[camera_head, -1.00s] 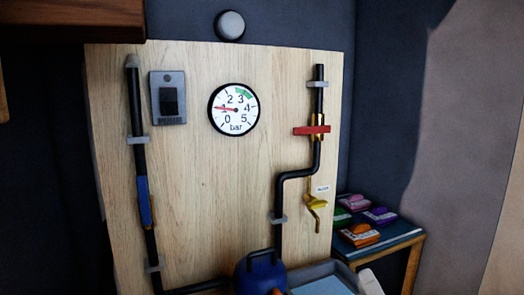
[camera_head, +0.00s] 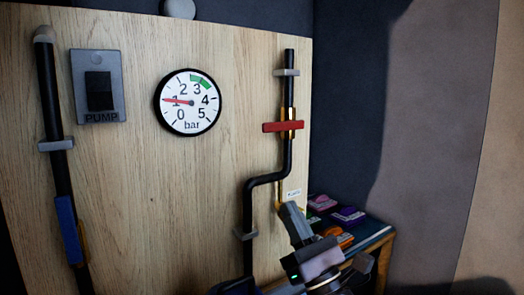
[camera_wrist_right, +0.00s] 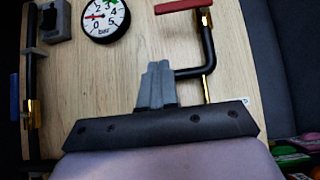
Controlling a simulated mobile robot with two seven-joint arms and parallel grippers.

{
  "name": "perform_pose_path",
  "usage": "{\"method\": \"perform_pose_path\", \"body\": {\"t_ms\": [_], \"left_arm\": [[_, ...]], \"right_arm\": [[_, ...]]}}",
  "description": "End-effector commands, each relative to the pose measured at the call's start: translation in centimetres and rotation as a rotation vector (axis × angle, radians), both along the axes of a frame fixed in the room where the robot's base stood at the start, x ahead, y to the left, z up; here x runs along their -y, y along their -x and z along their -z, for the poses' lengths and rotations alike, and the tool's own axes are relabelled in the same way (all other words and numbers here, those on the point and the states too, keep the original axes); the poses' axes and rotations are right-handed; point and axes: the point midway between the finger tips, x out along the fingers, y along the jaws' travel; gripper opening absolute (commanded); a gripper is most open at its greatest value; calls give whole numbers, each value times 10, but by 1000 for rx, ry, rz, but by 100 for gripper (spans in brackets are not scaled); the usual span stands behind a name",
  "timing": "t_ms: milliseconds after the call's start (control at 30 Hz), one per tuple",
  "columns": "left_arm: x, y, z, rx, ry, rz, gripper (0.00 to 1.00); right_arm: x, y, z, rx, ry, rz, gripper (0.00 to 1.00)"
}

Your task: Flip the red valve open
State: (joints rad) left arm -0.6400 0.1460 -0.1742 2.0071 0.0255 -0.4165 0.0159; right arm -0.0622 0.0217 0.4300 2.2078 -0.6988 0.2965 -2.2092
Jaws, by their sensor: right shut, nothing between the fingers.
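The red valve handle (camera_head: 283,126) lies crosswise over the brass fitting on the black pipe at the right of the wooden panel. My right gripper (camera_head: 288,208) is shut and empty, below the red handle and in front of the lower pipe. It also shows in the right wrist view (camera_wrist_right: 157,70), to the lower left of the handle and apart from it. The yellow lever is mostly hidden behind my right gripper. My left gripper is not in view.
A gauge (camera_head: 188,102) reads about 1 bar. A pump switch (camera_head: 98,87) is at upper left, and a blue valve handle (camera_head: 68,230) lies along the left pipe. Colored packets (camera_head: 348,215) rest on a side table at right. The panel's middle is clear.

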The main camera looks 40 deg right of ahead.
Motion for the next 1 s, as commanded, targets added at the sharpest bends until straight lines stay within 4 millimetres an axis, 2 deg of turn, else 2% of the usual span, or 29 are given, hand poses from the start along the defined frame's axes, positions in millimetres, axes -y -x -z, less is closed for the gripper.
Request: {"method": "perform_pose_path", "body": {"t_ms": [200,333,800,1000], "left_arm": [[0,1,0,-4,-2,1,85],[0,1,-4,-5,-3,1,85],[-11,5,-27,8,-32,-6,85],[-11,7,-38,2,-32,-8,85]], "right_arm": [[0,-1,-1,0,-2,-2,0],[1,-9,-11,0,-2,-4,0],[8,-73,-79,0,-2,-4,0],[7,-71,-104,0,-2,-4,0]]}}
